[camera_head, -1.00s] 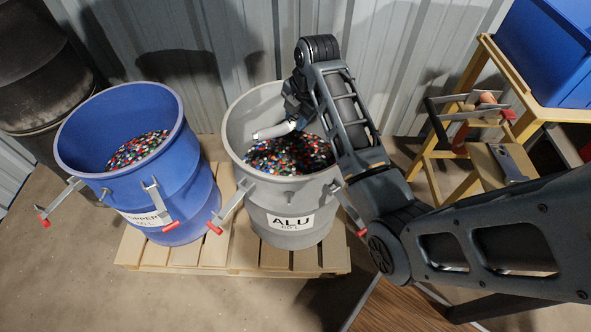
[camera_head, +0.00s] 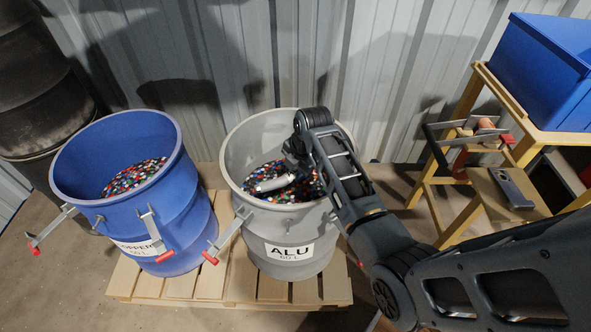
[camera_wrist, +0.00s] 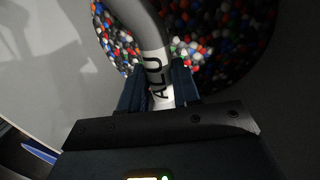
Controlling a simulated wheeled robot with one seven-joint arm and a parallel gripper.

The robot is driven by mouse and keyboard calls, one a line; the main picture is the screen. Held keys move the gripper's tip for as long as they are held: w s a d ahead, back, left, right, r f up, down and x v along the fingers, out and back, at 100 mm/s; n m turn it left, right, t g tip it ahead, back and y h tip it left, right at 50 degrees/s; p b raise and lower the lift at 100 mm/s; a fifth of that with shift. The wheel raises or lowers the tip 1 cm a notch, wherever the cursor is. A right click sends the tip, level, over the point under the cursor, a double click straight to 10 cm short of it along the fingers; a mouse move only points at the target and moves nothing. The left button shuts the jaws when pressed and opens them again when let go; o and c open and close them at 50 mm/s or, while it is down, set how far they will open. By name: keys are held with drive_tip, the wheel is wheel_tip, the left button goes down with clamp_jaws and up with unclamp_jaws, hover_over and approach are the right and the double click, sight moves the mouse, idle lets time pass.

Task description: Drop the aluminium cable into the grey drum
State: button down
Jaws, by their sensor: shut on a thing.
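The grey drum (camera_head: 236,192), labelled ALU, stands on a wooden pallet. Multicoloured pieces cover its inside. My gripper (camera_head: 294,170) is inside the drum's mouth. It also shows in the wrist view (camera_wrist: 160,88), with its dark fingers shut on the aluminium cable. The aluminium cable (camera_head: 270,184) is a thick, light grey piece. In the wrist view the cable (camera_wrist: 146,32) carries a white ALU label and curves up out of the frame, above the coloured pieces. I cannot tell whether it touches them.
A blue drum (camera_head: 62,172), labelled COPPER, stands close on the left of the same pallet (camera_head: 232,288). A blue bin (camera_head: 545,62) sits on a yellow wooden stand at the right. A corrugated wall (camera_head: 225,60) is close behind the drums.

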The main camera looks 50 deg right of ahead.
drive_tip(key=shift+f, duration=0.15)
drive_tip(key=shift+f, duration=0.35)
drive_tip(key=shift+f, duration=0.1)
drive_tip(key=c, duration=0.8)
unclamp_jaws()
drive_tip(key=p+v, duration=0.2)
drive_tip(key=v, duration=1.1)
drive_tip(key=shift+w, duration=0.1)
